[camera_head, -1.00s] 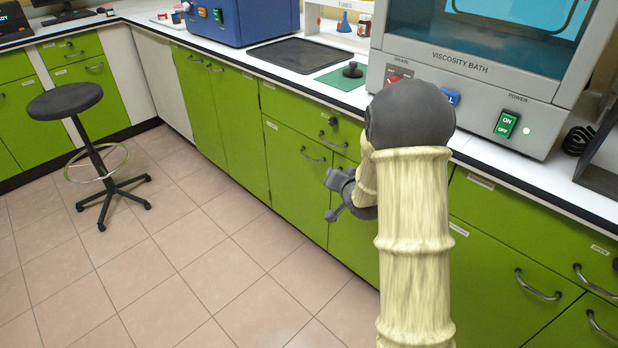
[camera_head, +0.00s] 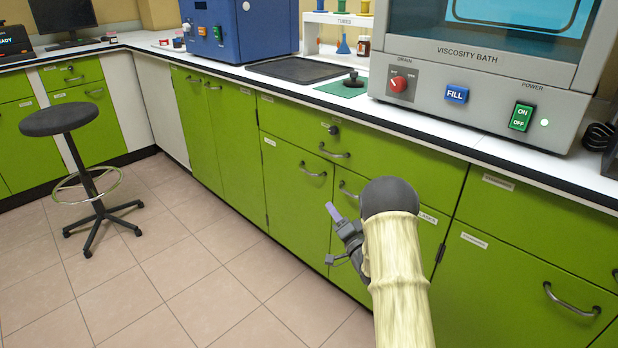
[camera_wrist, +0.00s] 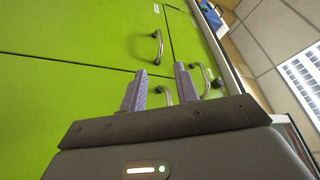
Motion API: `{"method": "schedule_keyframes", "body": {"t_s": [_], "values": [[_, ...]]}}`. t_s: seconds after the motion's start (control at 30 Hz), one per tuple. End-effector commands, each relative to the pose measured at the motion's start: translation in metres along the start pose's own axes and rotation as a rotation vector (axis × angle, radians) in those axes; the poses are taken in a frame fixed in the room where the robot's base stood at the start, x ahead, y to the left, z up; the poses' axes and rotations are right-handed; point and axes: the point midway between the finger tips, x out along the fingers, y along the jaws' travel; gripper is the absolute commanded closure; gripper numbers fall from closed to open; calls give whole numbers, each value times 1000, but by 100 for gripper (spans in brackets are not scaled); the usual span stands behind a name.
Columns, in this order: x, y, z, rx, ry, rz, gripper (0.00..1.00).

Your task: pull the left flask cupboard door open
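The left flask cupboard door (camera_head: 292,205) is a green panel under the counter, left of its twin door (camera_head: 345,260). It looks shut. Its curved metal handle (camera_head: 313,170) is near its top right corner. In the wrist view the left door (camera_wrist: 80,25) fills the upper left, with its handle (camera_wrist: 156,47) beyond the fingertips. My gripper (camera_head: 333,235) is open and empty in front of the two doors. In the wrist view the right door's handle (camera_wrist: 166,95) shows in the gap between my fingers (camera_wrist: 160,72); I see no contact. My arm hides part of the right door.
A drawer with its handle (camera_head: 335,153) is just above the doors; that handle also shows in the wrist view (camera_wrist: 206,80). The counter holds the viscosity bath (camera_head: 460,60) and a green mat (camera_head: 343,88). A stool (camera_head: 62,120) stands left. The tiled floor before the doors is clear.

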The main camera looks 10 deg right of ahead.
Motion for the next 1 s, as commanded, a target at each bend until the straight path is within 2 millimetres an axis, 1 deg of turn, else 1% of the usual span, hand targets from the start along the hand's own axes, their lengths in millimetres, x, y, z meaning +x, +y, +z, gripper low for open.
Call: {"method": "schedule_keyframes", "body": {"t_s": [0.17,0.6,1.0], "values": [[17,1,1,-3,0,-4,69],[91,2,1,-4,1,-3,69],[148,2,1,-3,1,-2,69]]}}
